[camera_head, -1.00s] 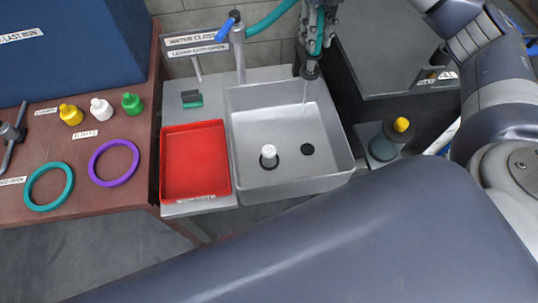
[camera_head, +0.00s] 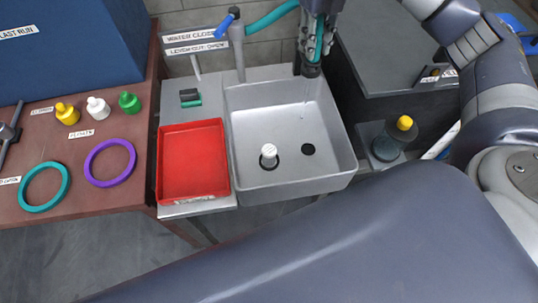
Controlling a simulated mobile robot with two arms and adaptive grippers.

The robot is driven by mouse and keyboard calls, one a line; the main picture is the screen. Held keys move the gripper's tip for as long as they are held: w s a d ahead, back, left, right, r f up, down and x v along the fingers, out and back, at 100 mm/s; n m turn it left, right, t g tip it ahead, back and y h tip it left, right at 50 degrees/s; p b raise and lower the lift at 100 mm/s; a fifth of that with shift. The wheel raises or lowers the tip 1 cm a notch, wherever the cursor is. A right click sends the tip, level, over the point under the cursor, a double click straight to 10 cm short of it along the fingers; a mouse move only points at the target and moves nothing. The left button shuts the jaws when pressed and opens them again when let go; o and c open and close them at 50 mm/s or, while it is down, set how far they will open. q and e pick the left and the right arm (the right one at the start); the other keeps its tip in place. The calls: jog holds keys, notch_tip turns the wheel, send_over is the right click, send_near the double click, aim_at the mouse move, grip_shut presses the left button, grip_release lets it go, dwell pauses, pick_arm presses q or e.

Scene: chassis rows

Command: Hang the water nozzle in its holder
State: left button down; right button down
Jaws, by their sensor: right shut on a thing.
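The water nozzle (camera_head: 311,70) points down over the back right of the grey sink, with its teal hose (camera_head: 270,17) running left to the tap post. My right gripper (camera_head: 317,45) is shut on the nozzle at the top of the view. A thin stream or drip shows just below the nozzle tip. The holder cannot be made out for certain; a short post (camera_head: 196,67) stands behind the sink, left of the tap. My left gripper is not in view.
The sink (camera_head: 335,165) holds a white capped item (camera_head: 269,152). A red tray (camera_head: 192,160) lies left of it. The tap post (camera_head: 237,50) with blue lever stands behind. A yellow-capped bottle (camera_head: 386,145) is at right. My arm fills the foreground.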

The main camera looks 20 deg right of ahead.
jog(key=shift+f+b, duration=0.5)
jog(key=shift+f, duration=0.3)
jog(key=c, duration=1.2)
grip_release()
jog(key=shift+c, duration=0.2)
jog(key=shift+r, duration=0.15)
notch_tip(320, 180, up, 12)
jog(key=shift+f, duration=0.1)
